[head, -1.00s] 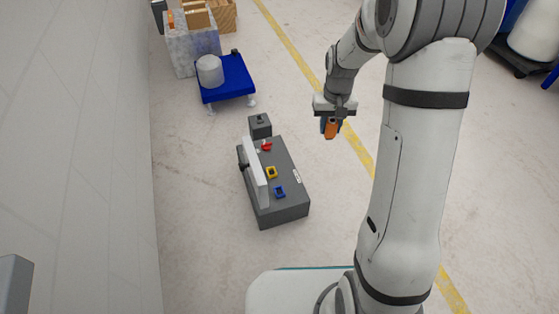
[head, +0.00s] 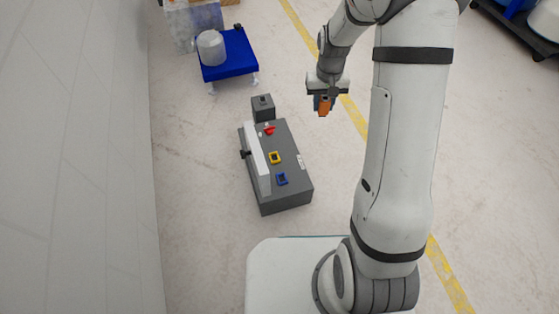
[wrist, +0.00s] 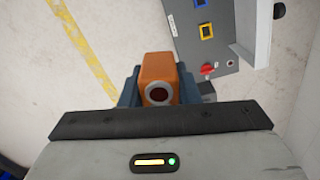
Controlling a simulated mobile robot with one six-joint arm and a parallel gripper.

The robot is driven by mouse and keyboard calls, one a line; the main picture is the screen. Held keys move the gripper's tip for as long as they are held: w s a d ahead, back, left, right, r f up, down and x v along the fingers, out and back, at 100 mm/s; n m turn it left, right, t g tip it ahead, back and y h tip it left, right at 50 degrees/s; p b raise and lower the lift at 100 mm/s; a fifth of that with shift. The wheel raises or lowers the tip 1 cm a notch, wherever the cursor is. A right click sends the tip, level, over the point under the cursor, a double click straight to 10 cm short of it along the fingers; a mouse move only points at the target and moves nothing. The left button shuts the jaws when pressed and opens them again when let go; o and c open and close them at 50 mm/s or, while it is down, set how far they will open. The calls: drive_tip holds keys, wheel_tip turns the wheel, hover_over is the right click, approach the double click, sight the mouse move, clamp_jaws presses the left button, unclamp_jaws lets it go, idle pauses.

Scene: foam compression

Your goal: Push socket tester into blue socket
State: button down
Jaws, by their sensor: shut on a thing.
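The blue socket (head: 282,179) is a small blue-framed square near the front end of the grey box's (head: 292,200) top. It also shows at the top of the wrist view (wrist: 200,3). My gripper (head: 322,98) is shut on the orange socket tester (head: 324,106) and holds it in the air to the right of and beyond the blue socket, apart from the box. In the wrist view the tester (wrist: 160,78) sits between the blue-grey fingers, with a dark round spot in a light ring facing the camera. Its far end is hidden.
A yellow socket (head: 275,158) and a red knob (head: 269,130) sit farther back on the box. A white upright panel (head: 258,165) stands along its left side. A blue cart (head: 230,60) with a grey cylinder is behind. The floor right of the box is clear.

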drive_tip(key=shift+s+a+f+n+b, duration=0.65)
drive_tip(key=shift+a+f, duration=1.35)
drive_tip(key=shift+f, duration=3)
drive_tip(key=shift+s+a+f+n+b, duration=0.3)
drive_tip(key=shift+s+a+f+b, duration=1.15)
drive_tip(key=shift+f, duration=3.55)
drive_tip(key=shift+s+a+f+n+b, duration=0.1)
drive_tip(key=shift+s+a+f+n, duration=0.4)
drive_tip(key=shift+a+f, duration=3.25)
drive_tip(key=shift+d+f+b, duration=0.25)
drive_tip(key=shift+d+f, duration=0.2)
drive_tip(key=shift+f, duration=0.35)
drive_tip(key=shift+d+f+b, duration=0.3)
drive_tip(key=shift+d+f, duration=0.1)
drive_tip(key=shift+f, duration=0.35)
drive_tip(key=shift+d+f+b, duration=0.25)
drive_tip(key=shift+d+f, duration=0.2)
drive_tip(key=shift+f, duration=0.35)
drive_tip(key=c, duration=1)
unclamp_jaws()
drive_tip(key=shift+w+r, duration=0.1)
drive_tip(key=shift+r, duration=0.05)
drive_tip(key=shift+r+p, duration=2.1)
drive_tip(key=shift+r, duration=0.8)
